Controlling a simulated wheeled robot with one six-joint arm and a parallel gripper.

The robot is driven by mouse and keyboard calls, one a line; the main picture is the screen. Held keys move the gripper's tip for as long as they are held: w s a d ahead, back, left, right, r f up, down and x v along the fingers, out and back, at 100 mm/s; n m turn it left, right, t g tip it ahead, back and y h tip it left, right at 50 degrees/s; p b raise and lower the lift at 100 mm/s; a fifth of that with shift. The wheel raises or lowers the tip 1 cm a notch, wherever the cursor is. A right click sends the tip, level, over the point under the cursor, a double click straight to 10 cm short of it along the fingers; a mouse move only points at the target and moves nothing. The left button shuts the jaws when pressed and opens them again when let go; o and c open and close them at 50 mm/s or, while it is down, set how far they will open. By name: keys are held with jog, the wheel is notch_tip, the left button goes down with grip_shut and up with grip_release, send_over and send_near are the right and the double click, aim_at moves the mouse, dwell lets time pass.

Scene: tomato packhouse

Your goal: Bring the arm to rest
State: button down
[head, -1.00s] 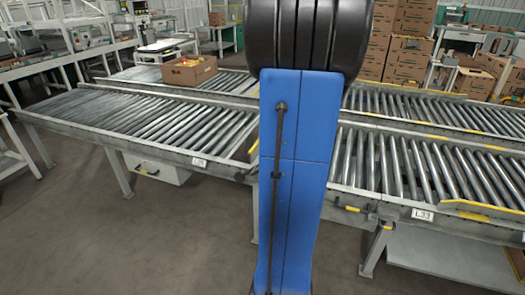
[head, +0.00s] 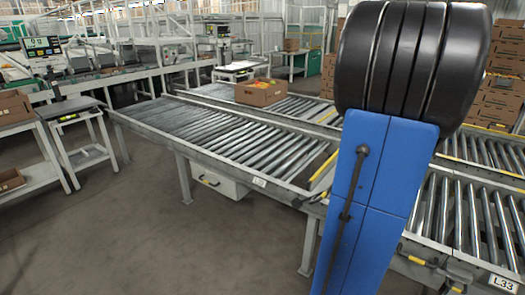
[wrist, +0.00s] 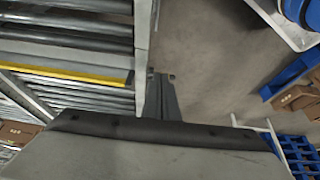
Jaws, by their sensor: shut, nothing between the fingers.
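My arm shows in the head view as a blue link (head: 372,190) with a black ribbed joint (head: 410,60) above it, right of centre. It stands between the camera and the roller conveyor and leans slightly. My gripper is outside the head view. In the wrist view, my gripper (wrist: 161,77) pokes out past a broad grey housing with a dark lip. Its narrow fingers look shut and empty. The wrist view shows the gripper over grey floor beside the conveyor's edge, apart from any object.
Roller conveyors (head: 262,181) run behind my arm and carry a cardboard box of produce (head: 262,93). A bench with a scale (head: 70,108) stands at left. Stacked cartons (head: 500,70) are at back right. Blue pallets (wrist: 297,152) show in the wrist view. Floor at front left is clear.

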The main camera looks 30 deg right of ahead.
jog(key=w+a+r+m+g, duration=0.1)
jog(key=w+a+r, duration=0.1)
jog(key=a, duration=0.8)
jog(key=w+a+r, duration=0.1)
jog(key=a+r, duration=0.1)
jog(key=a, duration=0.8)
jog(key=s+a+m, duration=0.1)
jog(key=s+a, duration=0.3)
jog(key=a, duration=0.4)
jog(key=s+a+m+t+h, duration=0.1)
jog(key=s+a+m, duration=0.1)
jog(key=s+a, duration=0.3)
jog(key=shift+s+a+h, duration=0.15)
jog(key=shift+a+h, duration=0.15)
jog(key=shift+a, duration=1.95)
jog(key=shift+s, duration=0.1)
